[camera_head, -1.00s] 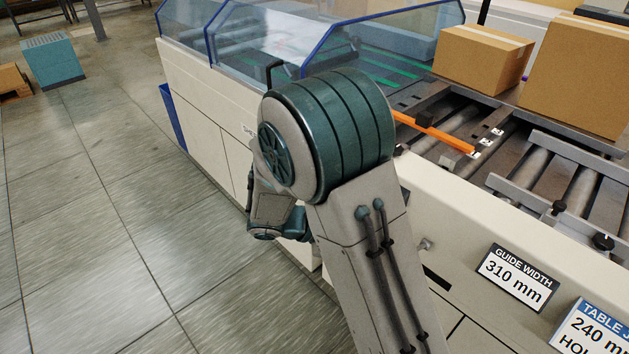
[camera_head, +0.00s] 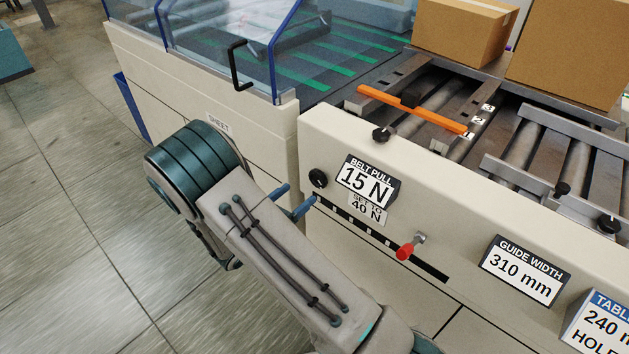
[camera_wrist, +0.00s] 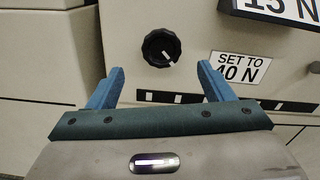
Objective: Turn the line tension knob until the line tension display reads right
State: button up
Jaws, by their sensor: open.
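A round black knob (camera_head: 318,178) sits on the cream front panel, left of a display (camera_head: 368,183) headed BELT PULL that reads 15 N. A label (camera_head: 367,209) under it says SET TO 40 N. No display marked line tension shows. My gripper (camera_head: 292,199) is open and empty, its blue fingers pointing at the panel close to the knob. In the wrist view the knob (camera_wrist: 161,47) lies just beyond and between the fingertips (camera_wrist: 160,70), apart from them. Its white pointer mark faces lower right.
A black slotted scale with a red-tipped lever (camera_head: 405,252) runs below the display. A GUIDE WIDTH display (camera_head: 525,271) reads 310 mm. Another black knob (camera_head: 381,134) and an orange bar (camera_head: 412,110) sit above. A door handle (camera_head: 238,65) juts out at left.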

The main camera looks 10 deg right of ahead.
aim_at(316, 180)
jog(key=x, duration=0.7)
jog(key=shift+w+d, duration=0.15)
jog(key=shift+d, duration=0.1)
jog(key=c, duration=1)
